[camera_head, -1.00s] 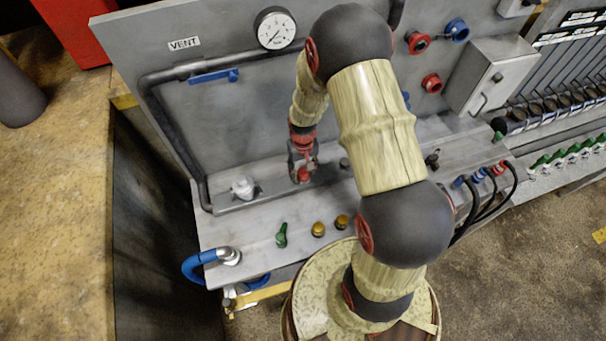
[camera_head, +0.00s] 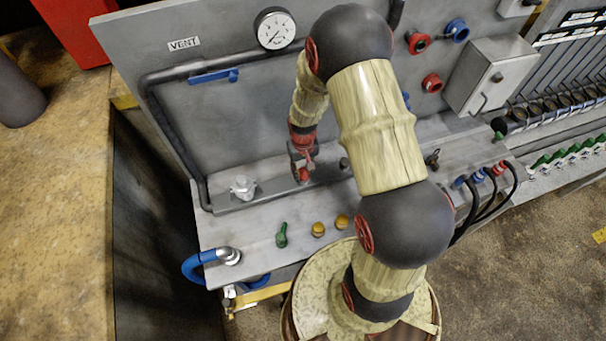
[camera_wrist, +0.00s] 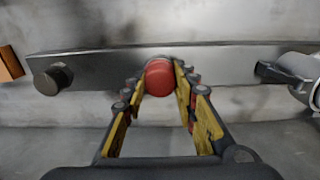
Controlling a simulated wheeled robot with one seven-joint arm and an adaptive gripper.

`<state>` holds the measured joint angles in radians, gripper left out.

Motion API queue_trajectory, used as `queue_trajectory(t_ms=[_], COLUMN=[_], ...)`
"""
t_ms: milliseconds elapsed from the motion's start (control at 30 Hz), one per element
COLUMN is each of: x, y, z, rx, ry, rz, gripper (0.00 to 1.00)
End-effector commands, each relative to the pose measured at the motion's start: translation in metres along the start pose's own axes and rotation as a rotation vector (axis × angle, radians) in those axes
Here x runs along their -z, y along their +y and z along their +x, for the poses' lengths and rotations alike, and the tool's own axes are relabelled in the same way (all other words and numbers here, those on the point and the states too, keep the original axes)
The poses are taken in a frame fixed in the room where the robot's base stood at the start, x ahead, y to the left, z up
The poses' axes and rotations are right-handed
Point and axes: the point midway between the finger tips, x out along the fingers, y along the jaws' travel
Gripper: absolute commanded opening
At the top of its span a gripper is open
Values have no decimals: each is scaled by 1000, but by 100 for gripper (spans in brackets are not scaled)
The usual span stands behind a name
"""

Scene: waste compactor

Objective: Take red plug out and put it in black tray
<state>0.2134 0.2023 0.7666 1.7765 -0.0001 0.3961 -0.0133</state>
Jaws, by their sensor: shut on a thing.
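The red plug (camera_wrist: 159,77) is between the fingertips of my gripper (camera_wrist: 160,72) in the wrist view, with a finger on each side of it. The gripper is shut on it. In the head view, the red plug (camera_head: 304,175) shows just below my gripper (camera_head: 303,167), at the grey metal bar (camera_head: 268,194) along the back of the bench. The plug's far end is hidden, so how deep it sits in the bar cannot be told. I cannot make out a black tray in either view.
A white metal valve (camera_head: 243,187) stands left of the plug, and a dark knob (camera_head: 345,163) right of it. A green handle (camera_head: 281,236) and two brass knobs (camera_head: 318,229) are in front. A grey panel with a gauge (camera_head: 275,29) rises behind.

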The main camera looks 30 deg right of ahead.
Motion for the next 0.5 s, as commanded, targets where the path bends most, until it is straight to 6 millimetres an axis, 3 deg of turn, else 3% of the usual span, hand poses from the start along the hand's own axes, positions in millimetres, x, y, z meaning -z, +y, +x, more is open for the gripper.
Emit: queue_trajectory(t_ms=[300, 500], x=[0, 0], y=[0, 0], z=[0, 0], rx=[0, 0], ry=[0, 0], rz=[-16, -234], gripper=[0, 0])
